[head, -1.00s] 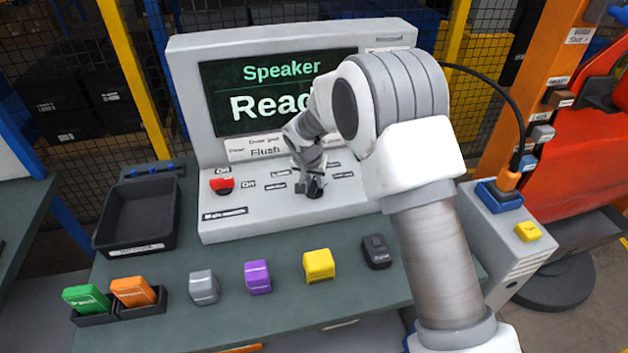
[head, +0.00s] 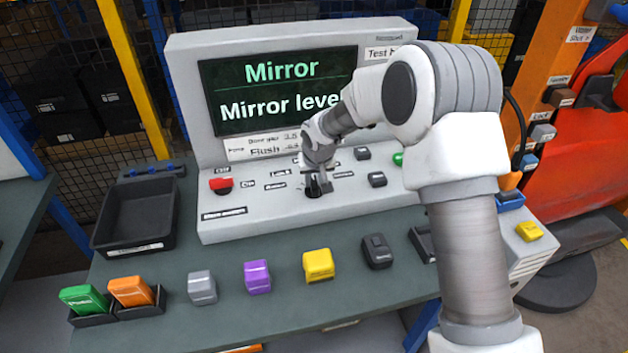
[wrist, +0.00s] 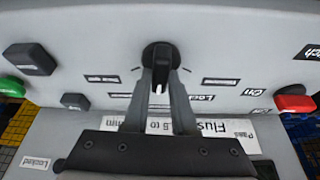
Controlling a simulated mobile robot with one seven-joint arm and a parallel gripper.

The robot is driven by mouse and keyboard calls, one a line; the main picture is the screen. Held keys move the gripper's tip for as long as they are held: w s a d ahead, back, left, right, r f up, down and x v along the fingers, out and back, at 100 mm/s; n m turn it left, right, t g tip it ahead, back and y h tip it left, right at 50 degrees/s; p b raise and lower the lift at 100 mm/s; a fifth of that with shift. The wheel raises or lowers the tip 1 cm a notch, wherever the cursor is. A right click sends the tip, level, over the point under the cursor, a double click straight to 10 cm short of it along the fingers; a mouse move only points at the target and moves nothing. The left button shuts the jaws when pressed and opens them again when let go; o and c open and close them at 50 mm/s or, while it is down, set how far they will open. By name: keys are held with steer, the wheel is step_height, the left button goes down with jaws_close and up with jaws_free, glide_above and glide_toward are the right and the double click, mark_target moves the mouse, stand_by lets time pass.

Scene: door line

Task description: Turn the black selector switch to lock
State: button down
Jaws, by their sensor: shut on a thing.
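The black selector switch (wrist: 161,58) is a round black knob with a white-marked handle, on the sloped grey panel below the screen. In the wrist view its white mark points down the picture, toward the screen side. My gripper (wrist: 161,88) is shut on the handle, one finger on each side. In the head view my gripper (head: 317,180) comes down onto the selector (head: 319,190) from above, hiding most of it.
The screen (head: 280,90) reads "Mirror" and "Mirror leve…", partly hidden by my arm. A red button (head: 221,185) sits left on the panel; black buttons (head: 377,179) and a green one (head: 398,159) sit right. Coloured blocks (head: 257,277) line the bench front; a black tray (head: 137,215) stands left.

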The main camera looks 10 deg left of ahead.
steer(key=n+y+p, duration=0.1)
steer(key=n, duration=0.2)
steer(key=shift+g, duration=0.4)
steer(key=shift+n+g+y+p, duration=0.3)
steer(key=shift+n+y+p, duration=0.3)
steer(key=shift+n, duration=1.2)
steer(key=c, duration=0.7)
jaws_free()
steer(key=v, duration=1.7)
steer(key=shift+w+r, duration=0.1)
steer(key=shift+r, duration=0.15)
